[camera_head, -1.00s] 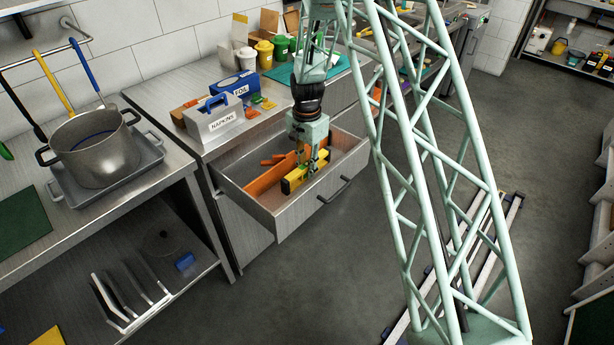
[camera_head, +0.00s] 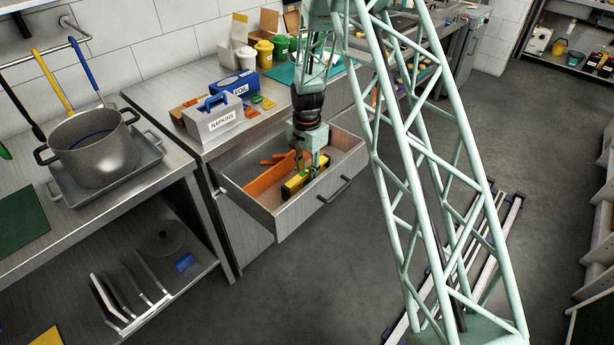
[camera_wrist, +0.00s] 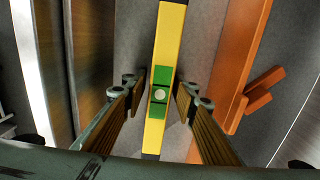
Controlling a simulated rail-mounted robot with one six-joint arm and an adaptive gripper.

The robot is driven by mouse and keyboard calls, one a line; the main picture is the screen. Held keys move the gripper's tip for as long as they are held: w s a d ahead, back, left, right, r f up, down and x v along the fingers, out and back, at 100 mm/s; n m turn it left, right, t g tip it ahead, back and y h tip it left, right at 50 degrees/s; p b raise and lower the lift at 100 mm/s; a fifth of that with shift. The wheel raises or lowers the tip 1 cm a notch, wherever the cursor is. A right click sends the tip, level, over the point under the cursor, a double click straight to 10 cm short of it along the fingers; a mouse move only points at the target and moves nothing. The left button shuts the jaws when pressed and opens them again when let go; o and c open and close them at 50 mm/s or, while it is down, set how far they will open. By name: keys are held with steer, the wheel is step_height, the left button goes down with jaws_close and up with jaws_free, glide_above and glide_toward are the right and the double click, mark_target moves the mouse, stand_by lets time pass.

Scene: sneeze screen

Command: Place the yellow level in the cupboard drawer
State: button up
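The yellow level (camera_head: 292,187) lies inside the open drawer (camera_head: 262,218), close to its front panel. In the wrist view the level (camera_wrist: 171,40) runs lengthwise through the middle, with a green vial section. My gripper (camera_head: 308,172) reaches down into the drawer over the level. In the wrist view its two fingers (camera_wrist: 160,88) stand on either side of the level, with narrow gaps showing on both sides. The gripper looks open around it. The level's underside is hidden, so its exact contact with the drawer floor is hard to see.
An orange tool (camera_head: 268,181) lies in the drawer beside the level; it also shows in the wrist view (camera_wrist: 240,65). A pot (camera_head: 93,150) stands on the left counter.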

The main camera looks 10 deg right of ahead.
mark_target(307, 171)
steer(key=shift+o, duration=0.4)
steer(key=shift+r, duration=0.2)
step_height(307, 171, up, 11)
steer(key=shift+f+p, duration=0.1)
steer(key=shift+p, duration=1)
steer(key=shift+r, duration=0.6)
